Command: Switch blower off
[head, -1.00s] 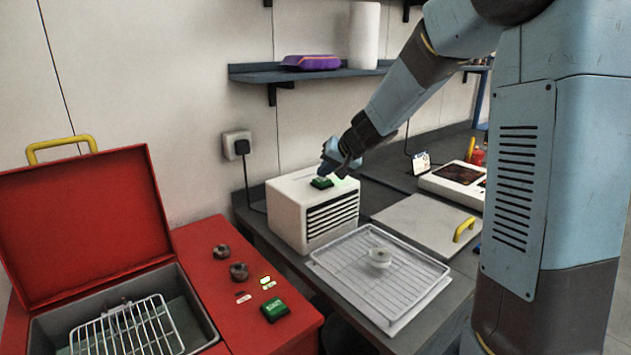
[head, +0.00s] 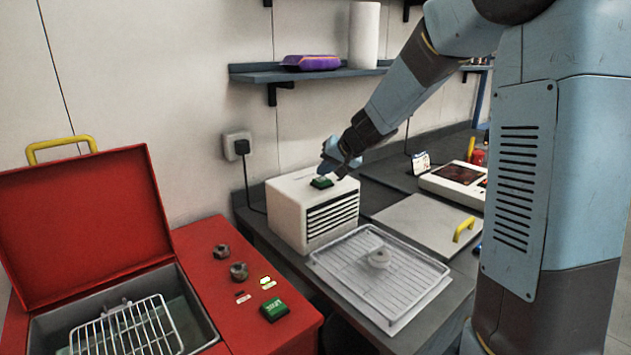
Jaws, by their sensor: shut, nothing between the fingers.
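The blower is a white box (head: 288,222) with dark louvres on its front, standing on the dark bench. A green rocker switch (head: 321,182) sits on its top. My gripper (head: 345,170) is shut and empty, pointing down at the blower's top just behind and to the right of the switch. I cannot tell whether its tips touch the switch or the top. No lit lamp shows on the blower; my gripper may cover part of its top.
A wire rack on a tray (head: 398,314) holds a pale ring (head: 379,257) in front of the blower. A red open-lidded cabinet (head: 196,262) with knobs and another green switch (head: 273,311) stands at left. A wall socket (head: 237,146) and shelf (head: 300,74) are behind.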

